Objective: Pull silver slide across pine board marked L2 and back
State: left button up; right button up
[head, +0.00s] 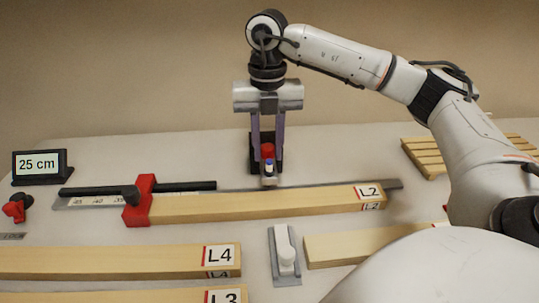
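The pine board marked L2 (270,205) lies across the middle of the bench. A small slide (269,181) with a silver foot, a blue and white body and a red top stands at its back edge. My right gripper (267,158) points straight down there. Its dark fingertips lie on both sides of the red top and seem to close on it. The fingers hide part of the slide. A red block (138,203) sits at the board's left end, on a steel rule (90,202) with a black bar. My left gripper is out of view.
Boards marked L4 (110,262) and L3 (110,296) lie in front. A grey plate with a white handle (285,255) stands by another board (350,246). A "25 cm" sign (40,166) is at left, slats (430,157) at right. My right arm covers the right side.

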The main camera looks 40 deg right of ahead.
aim_at(269, 173)
jog(key=shift+c, duration=1.3)
jog(key=shift+s+a, duration=0.15)
jog(key=shift+s+a+b, duration=0.35)
jog(key=shift+s+a, duration=1.45)
jog(key=shift+s, duration=0.3)
jog(key=shift+s+a, duration=0.9)
jog(key=shift+s, duration=0.2)
jog(key=shift+w+d, duration=0.7)
jog(key=shift+w, duration=0.2)
jog(key=shift+w+d, duration=0.7)
jog(key=shift+w, duration=0.15)
jog(key=shift+w+d+p, duration=0.55)
jog(key=shift+w+d, duration=0.85)
jog(key=shift+w, duration=0.25)
